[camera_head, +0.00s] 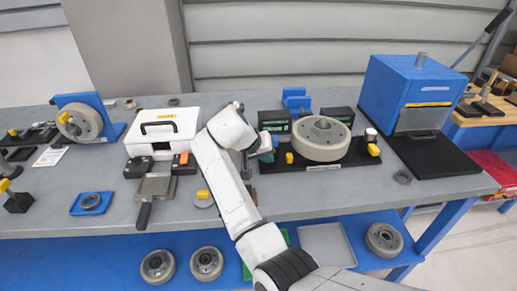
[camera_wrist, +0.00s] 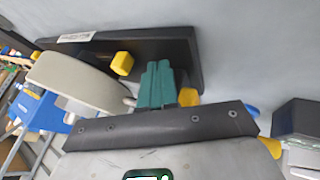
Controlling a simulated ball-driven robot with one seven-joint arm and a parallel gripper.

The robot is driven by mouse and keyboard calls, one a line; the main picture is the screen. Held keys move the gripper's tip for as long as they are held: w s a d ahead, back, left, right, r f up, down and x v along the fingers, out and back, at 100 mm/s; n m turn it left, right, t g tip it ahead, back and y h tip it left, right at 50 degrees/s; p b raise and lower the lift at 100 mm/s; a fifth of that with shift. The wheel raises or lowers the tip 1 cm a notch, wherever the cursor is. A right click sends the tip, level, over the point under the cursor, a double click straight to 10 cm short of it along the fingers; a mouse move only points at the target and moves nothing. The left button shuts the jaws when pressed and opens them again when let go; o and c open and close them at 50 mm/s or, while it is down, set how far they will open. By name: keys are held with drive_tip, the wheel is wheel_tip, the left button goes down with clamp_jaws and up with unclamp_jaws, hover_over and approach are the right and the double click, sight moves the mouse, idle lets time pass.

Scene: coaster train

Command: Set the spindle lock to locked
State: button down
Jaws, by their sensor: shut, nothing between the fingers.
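A pale grey wheel (camera_head: 319,138) lies flat on a fixture with a black base plate (camera_head: 341,159) on the bench; the wheel also shows in the wrist view (camera_wrist: 72,80). One yellow knob (camera_head: 289,157) stands at the plate's left, also in the wrist view (camera_wrist: 122,63), and another yellow knob (camera_head: 373,150) at its right. I cannot tell which part is the spindle lock or its setting. My gripper (camera_head: 267,156) is at the plate's left end. Its teal fingers (camera_wrist: 157,80) are shut and empty, apart from the left knob. A yellow piece (camera_wrist: 187,97) is partly hidden beside them.
A white case (camera_head: 160,132) stands left of my arm, with a small vise (camera_head: 157,186) in front. A blue machine (camera_head: 405,95) stands at the right. Dark green-fronted boxes (camera_head: 275,122) are behind the fixture. A grey ring (camera_head: 402,177) lies near the bench's front edge.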

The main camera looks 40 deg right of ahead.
sight(287, 156)
drive_tip(key=shift+s+d+r+p, duration=0.1)
drive_tip(key=shift+s+d+p, duration=0.05)
drive_tip(key=shift+s+d, duration=0.5)
drive_tip(key=shift+s+d+r+p, duration=0.15)
drive_tip(key=shift+s+d, duration=0.25)
drive_tip(key=shift+d, duration=0.4)
drive_tip(key=shift+f, duration=0.1)
drive_tip(key=shift+s+d+p, duration=0.6)
drive_tip(key=shift+d+p, duration=0.05)
drive_tip(key=shift+d, duration=0.25)
